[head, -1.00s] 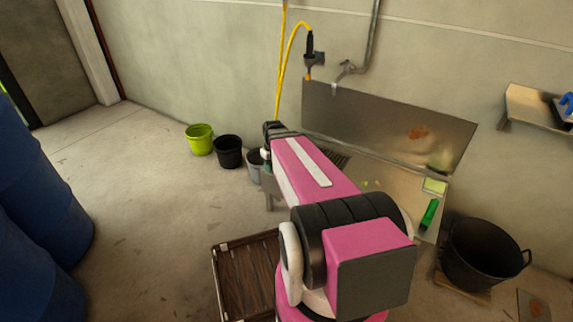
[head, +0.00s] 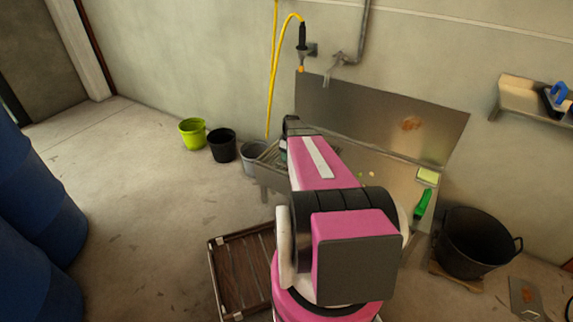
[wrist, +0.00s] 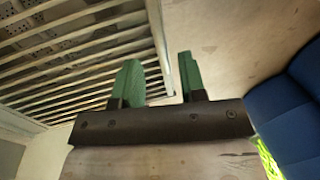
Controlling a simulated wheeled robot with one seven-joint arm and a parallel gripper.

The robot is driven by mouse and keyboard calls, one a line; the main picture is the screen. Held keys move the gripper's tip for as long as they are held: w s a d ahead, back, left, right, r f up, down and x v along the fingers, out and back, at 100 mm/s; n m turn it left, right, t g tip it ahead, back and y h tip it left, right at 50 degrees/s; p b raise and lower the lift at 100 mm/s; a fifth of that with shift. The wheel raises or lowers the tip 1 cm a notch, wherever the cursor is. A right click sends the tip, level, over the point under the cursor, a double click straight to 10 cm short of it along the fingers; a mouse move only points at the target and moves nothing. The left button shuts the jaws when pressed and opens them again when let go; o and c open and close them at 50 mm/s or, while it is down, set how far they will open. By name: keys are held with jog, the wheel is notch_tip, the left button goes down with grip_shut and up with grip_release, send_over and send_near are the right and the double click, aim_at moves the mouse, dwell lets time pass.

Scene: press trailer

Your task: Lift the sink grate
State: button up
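The sink grate (wrist: 85,55) fills the upper left of the wrist view as a row of pale parallel slats ending in an edge bar. Part of it seems to show in the head view (head: 271,157), left of my arm, at the left end of the metal sink (head: 395,185). My gripper (wrist: 160,80) has two green fingers, set apart. The grate's edge bar runs down between them in the picture; I cannot tell whether they touch it. In the head view my arm hides most of the grate and the fingers.
A lime bucket (head: 192,133), a black bucket (head: 222,146) and a grey bucket (head: 252,155) stand left of the sink. A green brush (head: 423,203) and sponge (head: 428,176) lie at its right. A black tub (head: 475,243), slatted crate (head: 240,270) and blue barrels (head: 35,215) stand nearby.

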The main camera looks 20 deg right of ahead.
jog(key=shift+s+a+f, duration=0.15)
jog(key=shift+a+f, duration=0.05)
jog(key=shift+f, duration=0.85)
jog(key=shift+s+a+f, duration=0.1)
jog(key=shift+a+f, duration=0.05)
jog(key=shift+f, duration=0.9)
grip_shut()
